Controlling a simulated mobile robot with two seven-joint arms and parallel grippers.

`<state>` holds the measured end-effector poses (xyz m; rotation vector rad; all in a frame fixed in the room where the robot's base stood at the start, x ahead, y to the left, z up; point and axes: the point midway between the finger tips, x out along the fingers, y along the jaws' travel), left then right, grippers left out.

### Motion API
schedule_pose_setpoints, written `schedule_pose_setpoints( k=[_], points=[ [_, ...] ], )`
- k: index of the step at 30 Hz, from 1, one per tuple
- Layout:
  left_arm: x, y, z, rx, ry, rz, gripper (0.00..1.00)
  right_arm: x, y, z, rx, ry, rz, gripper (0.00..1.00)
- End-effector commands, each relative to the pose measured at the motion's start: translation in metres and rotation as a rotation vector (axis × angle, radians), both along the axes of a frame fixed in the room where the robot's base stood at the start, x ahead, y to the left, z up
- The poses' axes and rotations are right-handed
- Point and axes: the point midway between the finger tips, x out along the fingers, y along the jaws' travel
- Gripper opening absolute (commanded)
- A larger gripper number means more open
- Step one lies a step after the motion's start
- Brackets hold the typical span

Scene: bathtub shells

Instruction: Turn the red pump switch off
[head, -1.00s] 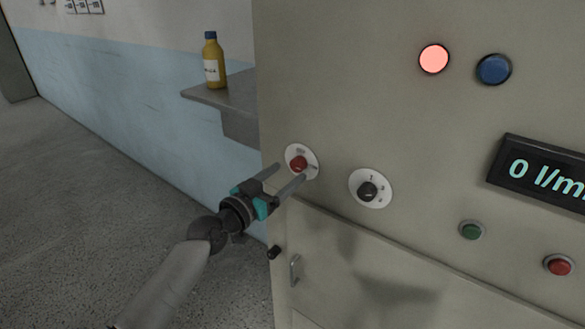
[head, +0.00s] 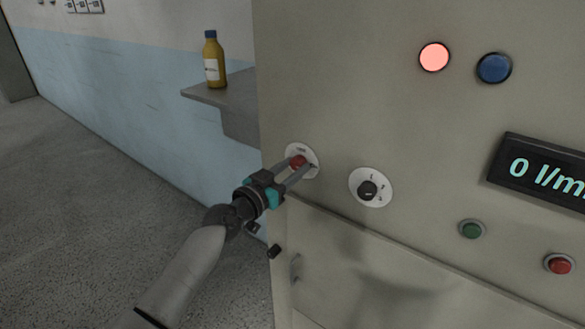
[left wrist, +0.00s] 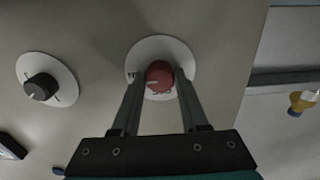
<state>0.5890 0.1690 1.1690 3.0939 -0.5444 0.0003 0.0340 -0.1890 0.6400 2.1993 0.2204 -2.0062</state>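The red pump switch (head: 298,162) is a round red knob on a white dial plate, low on the left part of the grey panel. It also shows in the left wrist view (left wrist: 159,77), with a pale pointer mark on its face. My left gripper (head: 301,167) is at the switch, one finger on each side of the knob. In the left wrist view (left wrist: 160,82) the fingers sit close against the knob's sides and look shut on it. Part of the dial lettering is hidden by the fingers. My right gripper is in no view.
A black knob on a white dial (head: 368,190) is just right of the switch. A lit red lamp (head: 434,57), a blue button (head: 494,68), a display reading 0 (head: 540,172), and green (head: 471,230) and red (head: 559,264) buttons are further right. A yellow bottle (head: 214,62) stands on a shelf behind.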

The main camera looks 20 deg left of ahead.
Motion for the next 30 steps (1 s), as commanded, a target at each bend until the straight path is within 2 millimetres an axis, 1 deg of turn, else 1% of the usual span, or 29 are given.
schedule_pose_setpoints(
  k=[1, 10, 22, 26, 30],
  points=[
    [-0.0001, 0.0, -0.0001, 0.0, 0.0, 0.0, 0.34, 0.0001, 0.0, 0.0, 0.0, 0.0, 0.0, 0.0],
    [-0.0002, 0.0001, -0.0002, 0.0, 0.0, 0.0, 0.0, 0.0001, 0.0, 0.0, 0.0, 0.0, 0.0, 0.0],
    [-0.0002, 0.0, -0.0004, -0.033, 0.013, 0.0, 0.0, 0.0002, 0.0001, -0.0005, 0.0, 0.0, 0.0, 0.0],
    [-0.0002, 0.0, -0.0005, -0.088, 0.033, 0.0, 0.0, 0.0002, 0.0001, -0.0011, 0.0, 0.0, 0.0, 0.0],
    [-0.0003, -0.0001, -0.0006, -0.18, 0.066, 0.0, 0.0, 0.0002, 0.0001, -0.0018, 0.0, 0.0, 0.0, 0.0]
  ],
)
